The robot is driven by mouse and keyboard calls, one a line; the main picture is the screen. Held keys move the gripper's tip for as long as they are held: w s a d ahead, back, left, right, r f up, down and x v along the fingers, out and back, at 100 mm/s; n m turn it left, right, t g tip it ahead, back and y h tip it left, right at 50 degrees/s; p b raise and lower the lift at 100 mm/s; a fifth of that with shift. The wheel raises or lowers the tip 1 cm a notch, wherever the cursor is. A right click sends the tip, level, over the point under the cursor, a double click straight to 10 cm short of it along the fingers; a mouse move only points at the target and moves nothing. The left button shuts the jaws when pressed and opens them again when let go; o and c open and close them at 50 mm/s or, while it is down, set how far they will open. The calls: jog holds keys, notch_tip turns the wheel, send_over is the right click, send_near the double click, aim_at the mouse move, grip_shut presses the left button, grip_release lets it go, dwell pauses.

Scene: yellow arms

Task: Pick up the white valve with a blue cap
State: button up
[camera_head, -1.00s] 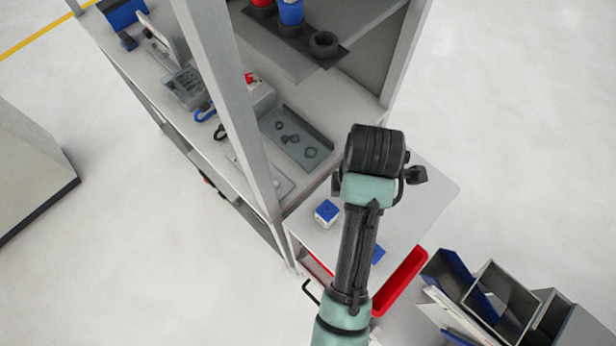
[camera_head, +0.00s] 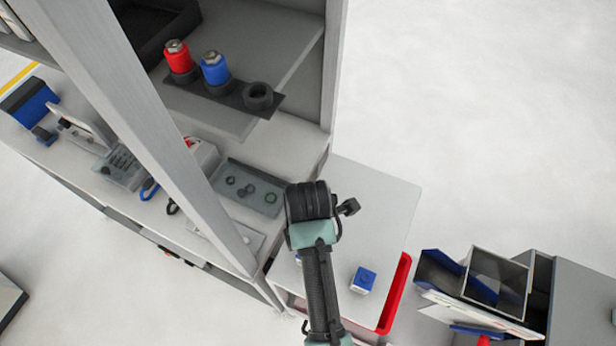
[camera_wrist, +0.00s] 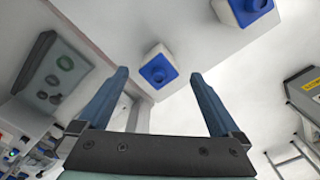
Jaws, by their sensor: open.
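Two white valves with blue caps stand apart on the light grey side table (camera_head: 385,205). In the head view one valve (camera_head: 363,280) is clear, right of my arm; the other (camera_head: 298,259) is mostly hidden behind my arm. In the wrist view one valve (camera_wrist: 158,70) appears between my fingertips, beyond them and not held. The other valve (camera_wrist: 245,8) is at the top edge, partly cut off. My gripper (camera_wrist: 160,76) is open and empty. Its fingers are hidden in the head view.
A workbench with a grey tray of small rings (camera_head: 250,188) and a shelf post (camera_head: 150,140) stands left. The shelf holds a red cylinder (camera_head: 179,60) and a blue cylinder (camera_head: 214,70). A red bin (camera_head: 394,295) and grey bins (camera_head: 495,275) are right.

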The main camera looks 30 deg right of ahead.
jog(key=shift+f+p, duration=0.6)
jog(key=shift+f, duration=1.8)
jog(key=shift+c, duration=0.2)
jog(key=c, duration=1.4)
jog(key=shift+w+r, duration=0.1)
jog(key=shift+r, duration=0.05)
notch_tip(320, 180, up, 10)
jog(key=shift+f+b, duration=0.1)
jog(key=shift+b, duration=0.7)
